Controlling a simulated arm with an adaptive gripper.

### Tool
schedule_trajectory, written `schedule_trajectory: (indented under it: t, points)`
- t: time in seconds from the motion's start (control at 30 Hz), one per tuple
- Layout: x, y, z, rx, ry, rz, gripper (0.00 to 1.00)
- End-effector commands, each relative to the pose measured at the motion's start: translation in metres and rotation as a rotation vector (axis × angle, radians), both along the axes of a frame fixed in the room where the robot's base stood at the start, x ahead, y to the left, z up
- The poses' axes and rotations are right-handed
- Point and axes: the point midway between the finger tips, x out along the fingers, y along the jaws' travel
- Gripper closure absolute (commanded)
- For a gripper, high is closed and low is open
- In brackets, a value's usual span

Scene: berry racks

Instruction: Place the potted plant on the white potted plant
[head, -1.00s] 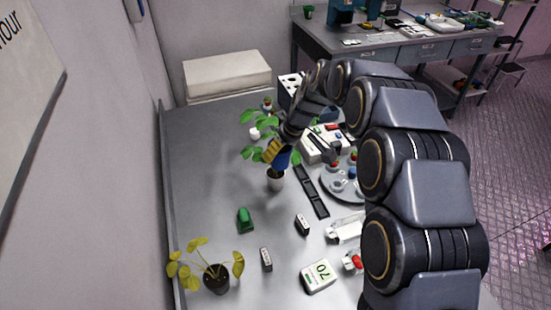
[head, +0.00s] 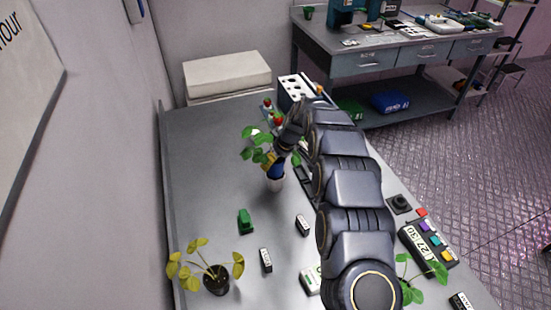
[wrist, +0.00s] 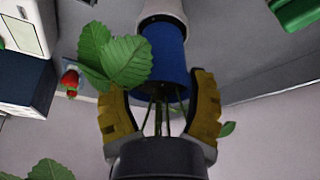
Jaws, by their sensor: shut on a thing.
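My gripper (head: 270,160), with yellow fingers, is shut on a potted plant in a blue pot (head: 278,171) near the middle of the table. The wrist view shows the blue pot (wrist: 165,50) between the fingers (wrist: 160,105), with thin stems running back towards the dark palm. The white pot (head: 275,184) of the other plant is directly below the blue pot; it also shows in the wrist view (wrist: 162,10) beyond the blue pot. The two pots look in line and close; I cannot tell whether they touch. Green leaves (head: 255,145) spread beside the gripper; their owner is unclear.
A yellow-leaved plant in a dark pot (head: 216,279) stands at the front left. A green object (head: 245,221) and small labelled blocks (head: 266,260) lie nearby. A white rack with holes (head: 297,92) stands behind. My arm hides much of the right.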

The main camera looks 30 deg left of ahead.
Motion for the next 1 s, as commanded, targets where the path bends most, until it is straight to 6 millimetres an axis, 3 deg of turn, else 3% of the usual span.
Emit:
schedule_trajectory:
  t: [0.27, 0.3, 0.33, 0.73, 1.0]
  points:
    - [0.000, 0.000, -0.002, 0.001, 0.000, 0.000, 0.73]
    - [0.000, 0.000, -0.002, 0.001, -0.001, 0.000, 0.23]
    - [0.000, 0.000, -0.002, 0.001, 0.000, 0.000, 0.10]
    - [0.000, 0.000, 0.003, 0.002, -0.001, 0.000, 0.09]
    - [-0.004, -0.015, 0.044, 0.004, -0.004, -0.001, 0.09]
